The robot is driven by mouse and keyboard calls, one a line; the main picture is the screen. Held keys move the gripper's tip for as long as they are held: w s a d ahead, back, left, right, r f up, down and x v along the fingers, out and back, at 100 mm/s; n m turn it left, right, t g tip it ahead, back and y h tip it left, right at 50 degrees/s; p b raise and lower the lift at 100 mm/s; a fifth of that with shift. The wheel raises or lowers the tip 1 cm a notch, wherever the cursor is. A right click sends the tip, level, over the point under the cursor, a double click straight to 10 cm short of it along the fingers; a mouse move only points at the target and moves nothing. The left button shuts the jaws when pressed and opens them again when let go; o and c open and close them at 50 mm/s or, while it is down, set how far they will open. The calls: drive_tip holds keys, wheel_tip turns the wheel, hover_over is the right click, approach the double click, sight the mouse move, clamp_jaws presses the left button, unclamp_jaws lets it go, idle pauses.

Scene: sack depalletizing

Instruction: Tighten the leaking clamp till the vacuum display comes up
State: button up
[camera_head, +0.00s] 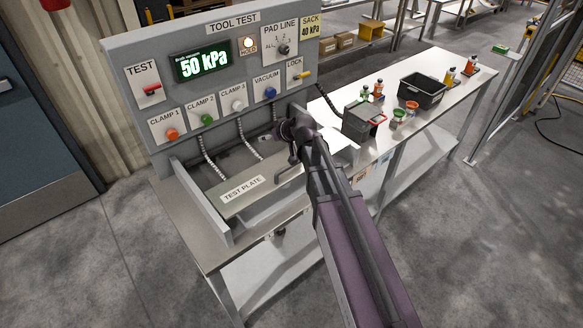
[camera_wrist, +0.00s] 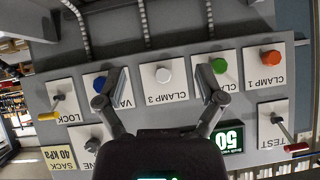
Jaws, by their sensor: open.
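The tool test panel's vacuum display (camera_head: 203,63) reads 50 kPa in green. It shows partly, upside down, in the wrist view (camera_wrist: 230,139). Below it are the orange clamp 1 knob (camera_head: 172,134), green clamp 2 knob (camera_head: 207,119) and white clamp 3 knob (camera_head: 238,105). The frames do not show which clamp leaks. My gripper (camera_head: 282,131) is open and empty in front of the panel. In the wrist view its fingers (camera_wrist: 163,78) lie to either side of the white clamp 3 knob (camera_wrist: 163,75), apparently short of it.
The blue vacuum knob (camera_head: 270,92), red test lever (camera_head: 152,89) and yellow lock lever (camera_head: 303,75) are also on the panel. Hoses run down behind the test plate (camera_head: 240,192).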

sight(288, 169)
drive_tip(key=s+d+f+g, duration=0.1)
drive_tip(key=s+d+f, duration=0.1)
drive_tip(key=s, duration=0.1)
drive_tip(key=s+d+f+m+g+h+b, duration=0.1)
drive_tip(key=s+d+f, duration=0.1)
drive_tip(key=s, duration=0.1)
drive_tip(key=s+d+f+g+h, duration=0.1)
drive_tip(key=s+d+f, duration=0.1)
drive_tip(key=shift+s+m+b, duration=0.3)
drive_tip(key=shift+s+m, duration=0.1)
idle(0.4)
drive_tip(key=s+d+f+m+g+h, duration=0.1)
drive_tip(key=s+d+m+g+h, duration=0.1)
drive_tip(key=s+d, duration=0.3)
drive_tip(key=s+d+f+m+g+h, duration=0.1)
drive_tip(key=s+d, duration=0.4)
drive_tip(key=s, duration=0.5)
drive_tip(key=shift+s+d+f+m+g+h, duration=0.25)
drive_tip(key=shift+f+m+g+h, duration=0.25)
drive_tip(key=shift+g+h, duration=0.4)
drive_tip(key=shift+a+r, duration=0.1)
idle(2.8)
